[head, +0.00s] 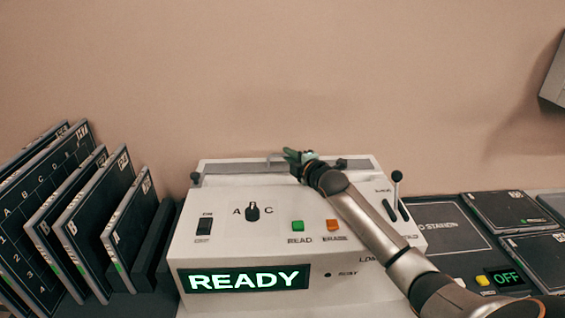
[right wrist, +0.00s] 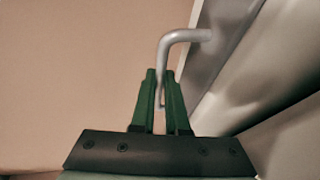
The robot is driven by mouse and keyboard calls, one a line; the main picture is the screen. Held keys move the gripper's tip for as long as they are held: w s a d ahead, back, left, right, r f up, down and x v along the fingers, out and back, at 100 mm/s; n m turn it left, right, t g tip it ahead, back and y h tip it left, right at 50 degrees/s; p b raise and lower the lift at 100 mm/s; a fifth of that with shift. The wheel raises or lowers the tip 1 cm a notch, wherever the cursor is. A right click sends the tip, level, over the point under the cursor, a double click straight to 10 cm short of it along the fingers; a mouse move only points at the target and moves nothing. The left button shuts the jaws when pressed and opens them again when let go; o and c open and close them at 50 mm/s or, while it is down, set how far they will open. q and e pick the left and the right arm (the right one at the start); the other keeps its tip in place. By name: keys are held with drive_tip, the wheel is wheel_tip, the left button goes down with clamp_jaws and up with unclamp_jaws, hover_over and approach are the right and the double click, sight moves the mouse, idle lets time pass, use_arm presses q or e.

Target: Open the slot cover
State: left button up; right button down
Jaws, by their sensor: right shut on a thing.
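The slot cover (head: 235,178) is the pale panel along the top back of the white scanner (head: 290,215), with dark hinge knobs at its ends. Its bent metal handle (right wrist: 185,36) shows in the right wrist view, and part of it shows in the head view (head: 272,158). My right gripper (head: 292,155) is at the handle, and its green fingers (right wrist: 160,90) are shut on the handle bar. The cover looks down in the head view; the arm hides part of it. My left gripper is not in view.
The scanner front has a READY display (head: 243,278), a knob (head: 252,211), green (head: 297,226) and orange (head: 332,225) buttons, and a lever (head: 397,188). Dark plates (head: 90,220) stand in a rack at the left. Dark panels (head: 510,212) lie at the right. The wall behind is bare.

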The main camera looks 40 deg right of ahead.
drive_tip(key=shift+w+d, duration=0.3)
drive_tip(key=shift+w, duration=0.2)
drive_tip(key=c, duration=1.2)
unclamp_jaws()
drive_tip(key=shift+s, duration=0.1)
drive_tip(key=v, duration=1.2)
drive_tip(key=shift+s, duration=0.15)
